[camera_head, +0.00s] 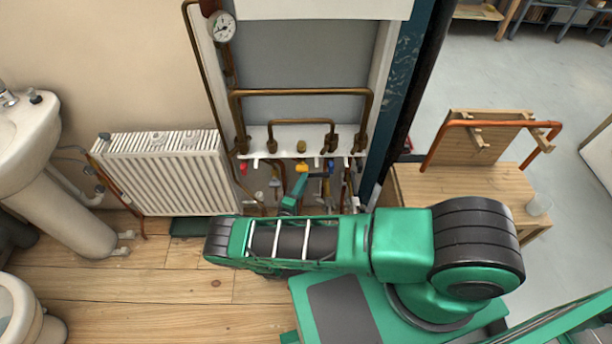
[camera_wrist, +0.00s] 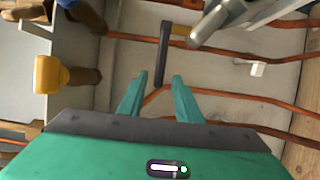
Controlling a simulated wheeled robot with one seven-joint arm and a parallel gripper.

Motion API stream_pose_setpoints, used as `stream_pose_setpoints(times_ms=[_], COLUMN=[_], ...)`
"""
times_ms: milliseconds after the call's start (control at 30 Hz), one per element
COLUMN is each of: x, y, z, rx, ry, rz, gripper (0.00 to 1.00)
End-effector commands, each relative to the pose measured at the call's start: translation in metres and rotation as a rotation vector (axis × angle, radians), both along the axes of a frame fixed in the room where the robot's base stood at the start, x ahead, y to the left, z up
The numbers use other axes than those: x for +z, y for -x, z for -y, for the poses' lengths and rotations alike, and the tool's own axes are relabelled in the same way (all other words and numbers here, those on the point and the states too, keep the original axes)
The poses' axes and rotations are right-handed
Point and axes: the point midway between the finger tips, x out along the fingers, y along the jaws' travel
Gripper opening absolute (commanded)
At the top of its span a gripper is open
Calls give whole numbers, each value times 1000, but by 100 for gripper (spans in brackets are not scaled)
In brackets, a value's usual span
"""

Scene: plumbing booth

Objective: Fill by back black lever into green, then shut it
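A long black lever (camera_wrist: 163,52) shows in the wrist view, on a valve at the end of a grey metal fitting. My gripper (camera_wrist: 158,80) has its two teal fingers spread apart. The near end of the black lever appears between the fingertips in the picture, with gaps on both sides; I cannot tell the depth between them. In the head view my gripper (camera_head: 298,182) reaches in among the valves under the pipes. A round white gauge (camera_head: 222,26) hangs at the upper left of the frame; its needle and any green zone are too small to read.
A yellow handle (camera_wrist: 50,75) stands left of my fingers in the wrist view. Copper pipes (camera_wrist: 240,96) run across the back. In the head view a red handle (camera_head: 244,167) is left of my gripper. A white radiator (camera_head: 165,175) stands further left, and a wooden bench (camera_head: 470,190) right.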

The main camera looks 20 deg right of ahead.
Motion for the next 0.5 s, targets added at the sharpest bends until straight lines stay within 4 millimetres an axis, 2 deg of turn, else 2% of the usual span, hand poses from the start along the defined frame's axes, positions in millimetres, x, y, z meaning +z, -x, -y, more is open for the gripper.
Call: stream_pose_setpoints(times_ms=[200, 500], x=[0, 0], y=[-23, -33], z=[18, 24], rx=[-1, 1], ry=[-1, -1], rz=[1, 0], gripper=[31, 31])
